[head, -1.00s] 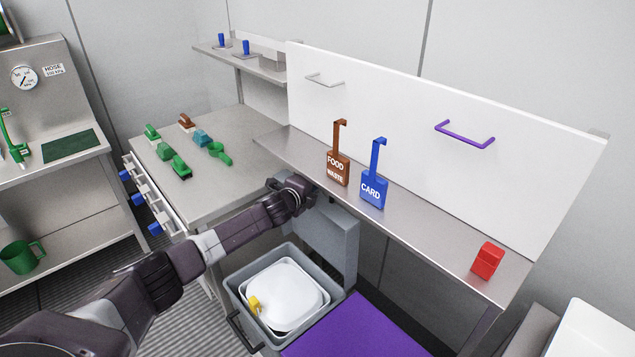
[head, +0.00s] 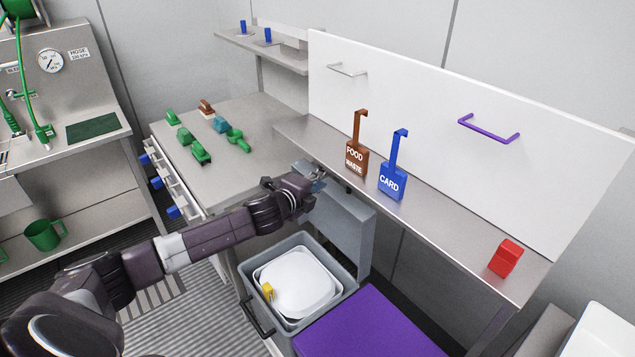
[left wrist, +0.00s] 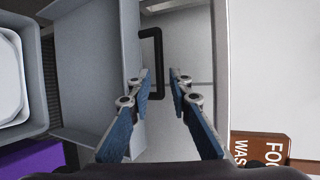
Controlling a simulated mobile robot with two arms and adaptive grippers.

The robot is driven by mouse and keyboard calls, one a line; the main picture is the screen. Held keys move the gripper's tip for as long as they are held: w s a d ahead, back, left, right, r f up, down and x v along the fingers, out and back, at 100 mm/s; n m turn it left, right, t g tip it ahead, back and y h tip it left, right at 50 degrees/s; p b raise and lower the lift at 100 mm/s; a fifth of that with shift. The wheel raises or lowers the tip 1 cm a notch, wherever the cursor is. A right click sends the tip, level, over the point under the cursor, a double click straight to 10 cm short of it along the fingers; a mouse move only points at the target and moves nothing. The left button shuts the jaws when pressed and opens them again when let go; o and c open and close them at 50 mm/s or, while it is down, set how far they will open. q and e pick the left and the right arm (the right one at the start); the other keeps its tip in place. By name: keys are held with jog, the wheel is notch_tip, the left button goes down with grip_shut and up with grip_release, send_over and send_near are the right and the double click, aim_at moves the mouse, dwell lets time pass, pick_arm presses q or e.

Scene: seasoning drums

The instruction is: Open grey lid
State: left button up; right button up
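The grey lid (head: 348,235) stands upright, open, at the back edge of the grey bin (head: 243,271) in the head view. My left gripper (head: 318,178) is above the lid's top edge, by the shelf. In the left wrist view its fingertips (left wrist: 162,82) are apart with nothing held between them. I cannot tell whether a finger touches the lid. My right gripper is not in view.
A white container (head: 298,278) with a yellow item (head: 267,291) sits in the grey bin. A purple lid (head: 370,325) is to its right. The shelf (head: 440,225) beside my gripper holds a brown food-waste tag (head: 357,160), a blue card tag (head: 392,181) and a red block (head: 506,259).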

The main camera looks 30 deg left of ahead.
pick_arm(q)
jog(key=shift+v, duration=0.8)
